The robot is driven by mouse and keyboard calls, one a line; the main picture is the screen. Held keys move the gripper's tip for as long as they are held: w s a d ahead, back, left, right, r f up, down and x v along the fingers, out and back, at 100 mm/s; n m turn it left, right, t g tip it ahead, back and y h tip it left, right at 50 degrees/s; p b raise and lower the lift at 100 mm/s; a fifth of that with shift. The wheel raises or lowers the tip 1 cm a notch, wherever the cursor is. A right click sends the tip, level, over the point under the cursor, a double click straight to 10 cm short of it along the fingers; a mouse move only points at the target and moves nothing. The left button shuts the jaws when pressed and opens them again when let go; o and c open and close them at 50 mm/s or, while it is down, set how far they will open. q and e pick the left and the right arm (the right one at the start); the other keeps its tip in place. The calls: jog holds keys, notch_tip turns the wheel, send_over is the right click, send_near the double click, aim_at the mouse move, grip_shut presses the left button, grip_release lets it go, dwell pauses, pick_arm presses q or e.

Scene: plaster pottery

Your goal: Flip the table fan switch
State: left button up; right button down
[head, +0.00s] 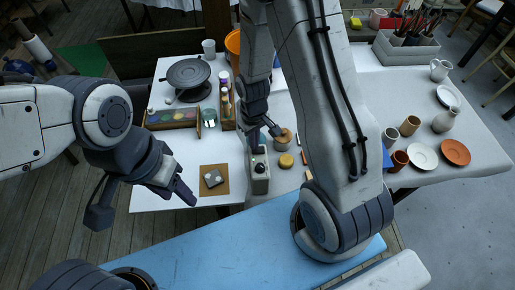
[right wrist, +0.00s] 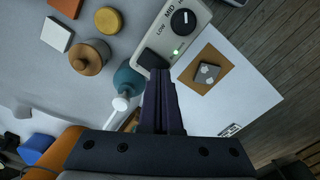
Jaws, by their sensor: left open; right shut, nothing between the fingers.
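The table fan's grey control base (head: 258,184) stands near the front edge of the table. In the right wrist view the base (right wrist: 198,12) shows a black dial marked LOW and MID, a lit green light (right wrist: 176,51) and a black switch (right wrist: 151,59). My right gripper (right wrist: 160,72) is shut and empty, its tips at or very close to the switch. I cannot tell whether they touch. In the head view my right gripper (head: 264,138) is over the base's far end.
A brown board (head: 214,190) with a small grey block lies left of the base. A lidded wooden pot (head: 283,138) and a yellow disc (head: 286,160) lie to its right. A turntable (head: 186,76) and paint box (head: 172,117) stand farther back. Cups and plates (head: 423,157) are at right.

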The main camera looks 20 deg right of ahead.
jog(key=shift+f+b, duration=0.55)
jog(key=shift+f, duration=0.2)
notch_tip(320, 180, up, 7)
jog(key=p, duration=0.6)
jog(key=shift+r, duration=0.1)
dwell(0.4)
dwell(0.3)
